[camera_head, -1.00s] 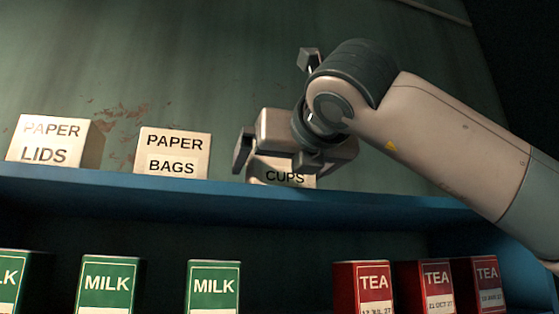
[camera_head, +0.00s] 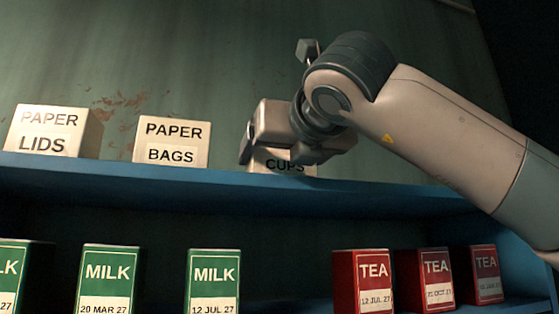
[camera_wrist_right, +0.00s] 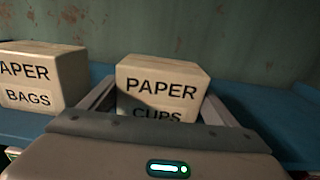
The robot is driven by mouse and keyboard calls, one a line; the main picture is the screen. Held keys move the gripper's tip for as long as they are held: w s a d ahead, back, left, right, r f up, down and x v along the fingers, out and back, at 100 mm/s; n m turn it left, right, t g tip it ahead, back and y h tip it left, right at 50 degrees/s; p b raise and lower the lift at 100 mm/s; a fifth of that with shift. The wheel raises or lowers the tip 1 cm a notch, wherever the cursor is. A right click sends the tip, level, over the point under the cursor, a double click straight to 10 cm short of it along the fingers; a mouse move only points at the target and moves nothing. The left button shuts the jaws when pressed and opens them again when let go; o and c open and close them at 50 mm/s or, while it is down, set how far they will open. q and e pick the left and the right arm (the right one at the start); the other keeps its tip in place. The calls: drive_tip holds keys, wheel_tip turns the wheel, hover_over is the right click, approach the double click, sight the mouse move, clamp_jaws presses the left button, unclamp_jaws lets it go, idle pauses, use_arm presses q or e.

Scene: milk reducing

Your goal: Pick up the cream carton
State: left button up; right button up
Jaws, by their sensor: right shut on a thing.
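A cream-coloured box labelled PAPER CUPS (camera_wrist_right: 160,90) stands on the blue upper shelf. In the head view only the lower front of this PAPER CUPS box (camera_head: 284,166) shows beneath my gripper. My right gripper (camera_head: 278,156) is shut on it, with one finger along each side in the right wrist view. The lower part of its label is partly covered by the gripper body there. No carton labelled CREAM is visible. My left gripper is not in view.
A PAPER BAGS box (camera_head: 171,142) and a PAPER LIDS box (camera_head: 45,130) stand to the left on the upper shelf (camera_head: 200,182). Below are green MILK cartons (camera_head: 107,272) and red TEA boxes (camera_head: 373,272). The green wall (camera_head: 220,60) is behind.

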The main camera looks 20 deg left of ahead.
drive_tip(key=shift+r, duration=0.1)
drive_tip(key=shift+r+b, duration=0.35)
drive_tip(key=shift+r, duration=0.3)
drive_tip(key=r, duration=0.1)
drive_tip(key=r+b, duration=0.1)
drive_tip(key=r, duration=0.1)
drive_tip(key=shift+s+d, duration=0.1)
drive_tip(key=shift+s, duration=0.2)
drive_tip(key=s+d+r+b, duration=0.3)
drive_tip(key=s+r, duration=0.3)
drive_tip(key=s, duration=0.4)
drive_tip(key=shift+s+d+r, duration=0.25)
drive_tip(key=shift+d+r, duration=0.1)
drive_tip(key=shift+d, duration=0.1)
